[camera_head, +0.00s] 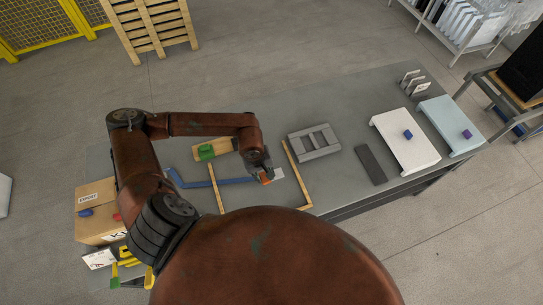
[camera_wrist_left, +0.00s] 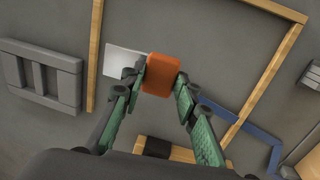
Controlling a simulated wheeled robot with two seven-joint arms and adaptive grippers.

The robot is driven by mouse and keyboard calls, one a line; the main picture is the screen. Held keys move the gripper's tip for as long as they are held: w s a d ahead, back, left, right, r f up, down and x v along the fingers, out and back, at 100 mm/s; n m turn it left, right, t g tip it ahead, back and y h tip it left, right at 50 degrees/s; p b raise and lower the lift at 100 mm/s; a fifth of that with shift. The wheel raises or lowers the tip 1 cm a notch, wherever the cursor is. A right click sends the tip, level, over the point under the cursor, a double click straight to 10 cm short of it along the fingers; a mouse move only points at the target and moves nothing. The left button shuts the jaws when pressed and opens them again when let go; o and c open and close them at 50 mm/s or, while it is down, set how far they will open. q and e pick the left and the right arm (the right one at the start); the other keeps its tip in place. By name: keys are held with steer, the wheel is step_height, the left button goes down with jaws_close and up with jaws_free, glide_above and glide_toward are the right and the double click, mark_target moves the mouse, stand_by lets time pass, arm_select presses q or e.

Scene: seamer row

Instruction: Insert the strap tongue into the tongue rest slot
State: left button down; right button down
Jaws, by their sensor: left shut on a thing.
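My left gripper (camera_head: 264,176) is shut on an orange block (camera_head: 267,178), which I take to be the strap tongue. In the left wrist view the orange block (camera_wrist_left: 161,74) sits between the two fingertips of the gripper (camera_wrist_left: 161,78). A bent blue strap (camera_head: 215,183) lies on the table and runs up close to the gripper; its join to the block is hidden. It also shows in the left wrist view (camera_wrist_left: 240,124). A grey slotted block (camera_head: 314,142), perhaps the tongue rest, stands right of the gripper, apart from the orange block. My right gripper is not in view.
Wooden strips (camera_head: 297,173) frame the work area, with a white card (camera_head: 278,173) inside. A green piece (camera_head: 206,152) sits on a wooden board behind. A dark flat bar (camera_head: 371,165) and white stand (camera_head: 405,140) are at right. A cardboard box (camera_head: 98,230) is at left.

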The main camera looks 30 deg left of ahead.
arm_select(q)
steer(key=w+a+f, duration=0.2)
steer(key=w+a+f+p, duration=0.1)
steer(key=w+a+f, duration=0.1)
steer(key=w+f, duration=0.1)
steer(key=w+a+f, duration=0.2)
steer(key=w+f, duration=0.1)
steer(key=shift+a+p, duration=0.35)
steer(key=shift+a, duration=0.05)
step_height(320, 180, down, 3)
steer(key=shift+w+a+r+p, duration=0.1)
steer(key=shift+a+p, duration=0.05)
steer(key=shift+p, duration=0.35)
steer(key=shift+f, duration=0.35)
steer(key=shift+f, duration=0.15)
steer(key=c, duration=1.5)
jaws_free()
